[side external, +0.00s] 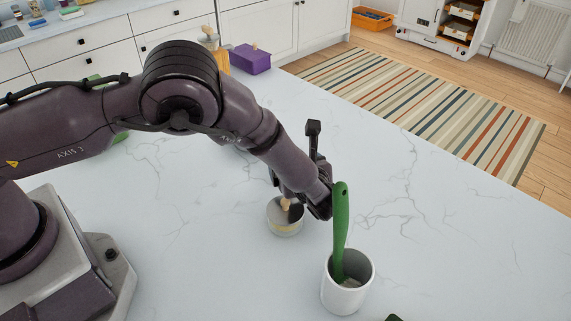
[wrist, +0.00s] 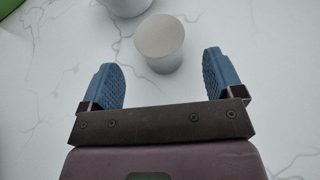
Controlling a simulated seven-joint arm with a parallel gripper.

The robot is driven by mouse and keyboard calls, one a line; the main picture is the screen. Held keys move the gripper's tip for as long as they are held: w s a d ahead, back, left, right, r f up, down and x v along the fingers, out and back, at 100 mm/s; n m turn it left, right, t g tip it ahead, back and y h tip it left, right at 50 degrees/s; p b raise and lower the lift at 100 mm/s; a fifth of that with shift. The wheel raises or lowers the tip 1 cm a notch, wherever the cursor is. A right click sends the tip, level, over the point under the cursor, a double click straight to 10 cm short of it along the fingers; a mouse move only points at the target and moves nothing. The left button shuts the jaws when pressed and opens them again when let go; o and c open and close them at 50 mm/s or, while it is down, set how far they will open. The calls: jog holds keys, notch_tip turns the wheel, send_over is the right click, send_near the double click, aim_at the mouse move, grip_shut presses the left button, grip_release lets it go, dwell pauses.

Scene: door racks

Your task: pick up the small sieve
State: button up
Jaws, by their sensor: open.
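In the side external view, a small round pale container (side external: 284,229) stands on the counter, with a wooden-coloured piece (side external: 287,203) at its top. It may be the small sieve, but I cannot tell for sure. My gripper (side external: 306,208) is just above and beside it, partly covering it. In the wrist view, my gripper (wrist: 160,60) has its two blue fingers spread wide with nothing between them. A grey round-topped object (wrist: 160,40) stands just ahead of the gap between the fingertips; no handle or mesh shows on it.
A white cup (side external: 345,297) holding a green-handled tool (side external: 341,225) stands close to the right of my gripper. A purple box (side external: 250,60) stands at the counter's far edge. The marble counter (side external: 440,240) to the right is mostly clear.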

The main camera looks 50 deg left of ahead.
jog(key=x, duration=0.7)
jog(key=shift+d, duration=0.1)
jog(key=c, duration=1.1)
jog(key=shift+o, duration=0.2)
jog(key=shift+r, duration=0.15)
